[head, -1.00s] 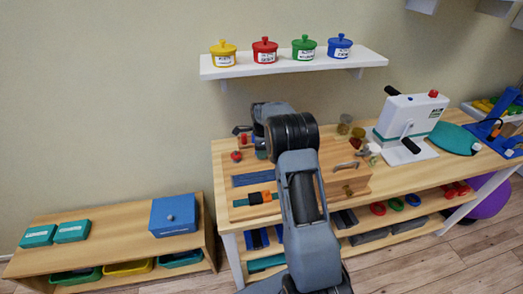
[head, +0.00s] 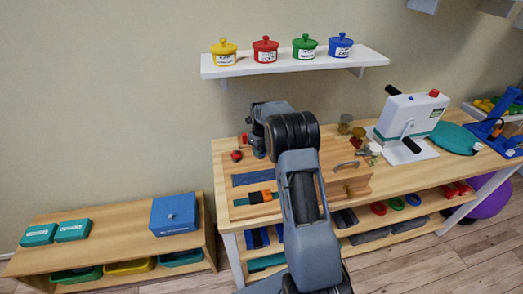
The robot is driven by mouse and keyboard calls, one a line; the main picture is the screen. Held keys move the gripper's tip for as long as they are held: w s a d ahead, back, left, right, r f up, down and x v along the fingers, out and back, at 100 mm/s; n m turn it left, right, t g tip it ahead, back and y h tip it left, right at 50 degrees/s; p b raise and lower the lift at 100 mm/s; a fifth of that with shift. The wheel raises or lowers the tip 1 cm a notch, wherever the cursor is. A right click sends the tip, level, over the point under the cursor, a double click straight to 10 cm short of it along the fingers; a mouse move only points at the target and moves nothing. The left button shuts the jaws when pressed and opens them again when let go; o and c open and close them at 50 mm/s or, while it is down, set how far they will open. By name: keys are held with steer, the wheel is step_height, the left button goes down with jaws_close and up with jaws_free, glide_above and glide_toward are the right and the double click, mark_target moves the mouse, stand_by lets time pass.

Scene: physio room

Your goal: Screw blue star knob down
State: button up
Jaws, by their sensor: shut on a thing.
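My gripper (head: 258,148) is at the back left of the workbench, pointing down beside a board with red knobs. My own wrist and forearm hide most of it. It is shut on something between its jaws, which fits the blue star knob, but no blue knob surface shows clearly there. The knob's height and any gap below it cannot be seen. A red knob (head: 237,155) stands just left of the gripper.
The wooden workbench (head: 225,205) carries an orange-and-black piece (head: 255,197), a wooden block with a metal handle (head: 350,182) and a white crank machine (head: 408,118). A wall shelf (head: 290,67) holds several lidded pots.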

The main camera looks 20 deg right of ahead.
steer(key=shift+w+r+m, duration=0.15)
steer(key=shift+r+m, duration=0.15)
steer(key=shift+m, duration=0.3)
steer(key=shift+m, duration=0.3)
steer(key=o, duration=0.5)
steer(key=shift+c, duration=0.2)
steer(key=o, duration=0.5)
steer(key=shift+f, duration=0.2)
steer(key=shift+c, duration=0.2)
steer(key=shift+r, duration=3.8)
